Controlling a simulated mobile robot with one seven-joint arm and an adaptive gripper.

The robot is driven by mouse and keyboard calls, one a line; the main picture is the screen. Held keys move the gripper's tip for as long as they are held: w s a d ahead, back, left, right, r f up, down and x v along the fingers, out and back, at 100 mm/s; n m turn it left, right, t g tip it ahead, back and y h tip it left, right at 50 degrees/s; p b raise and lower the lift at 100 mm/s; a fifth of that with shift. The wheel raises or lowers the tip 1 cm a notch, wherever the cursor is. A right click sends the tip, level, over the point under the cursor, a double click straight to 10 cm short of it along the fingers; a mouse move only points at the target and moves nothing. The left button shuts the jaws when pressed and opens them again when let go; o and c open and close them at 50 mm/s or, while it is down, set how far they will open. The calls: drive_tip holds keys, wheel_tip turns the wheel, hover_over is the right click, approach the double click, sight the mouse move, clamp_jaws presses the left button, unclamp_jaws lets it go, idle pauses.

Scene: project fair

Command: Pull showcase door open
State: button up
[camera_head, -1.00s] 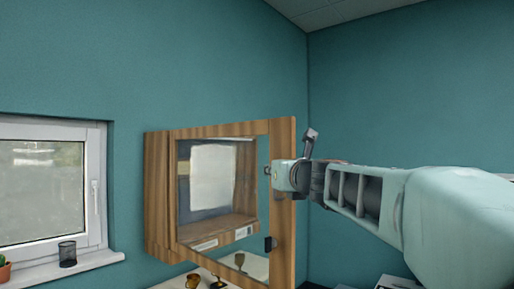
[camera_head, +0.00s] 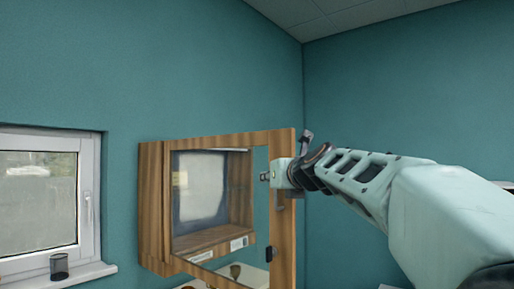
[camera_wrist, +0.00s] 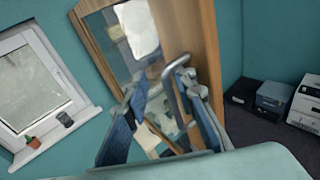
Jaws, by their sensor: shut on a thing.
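The showcase (camera_head: 152,205) is a wooden wall cabinet with a glazed, wood-framed door (camera_head: 284,228). The door stands ajar, with its right edge out from the cabinet. My gripper (camera_head: 270,176) is at the door's right stile, about mid-height. In the wrist view the wooden door stile (camera_wrist: 192,30) is just ahead, and a grey metal bar handle (camera_wrist: 176,67) reaches between the blue fingers of my gripper (camera_wrist: 165,105). My gripper is shut on this handle; the exact contact is partly hidden by the fingers.
A window (camera_head: 38,205) is left of the showcase, with a dark mesh cup (camera_head: 59,266) on its sill. A potted plant (camera_wrist: 32,142) also stands there. Boxy devices (camera_wrist: 275,95) stand at right. Open air lies right of the door.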

drive_tip(key=t, duration=0.1)
approach(269, 142)
drive_tip(key=w+a, duration=0.2)
drive_tip(key=a, duration=0.1)
drive_tip(key=shift+f+y, duration=0.3)
drive_tip(key=shift+f, duration=0.1)
wheel_tip(269, 142, down, 8)
drive_tip(key=w+g, duration=0.1)
drive_tip(key=s+a+p, duration=0.5)
drive_tip(key=s+a, duration=0.1)
drive_tip(key=s, duration=0.4)
drive_tip(key=shift+s+f+h, duration=0.2)
drive_tip(key=shift+f+h, duration=0.2)
drive_tip(key=shift+d+p, duration=0.1)
drive_tip(key=shift+p, duration=0.2)
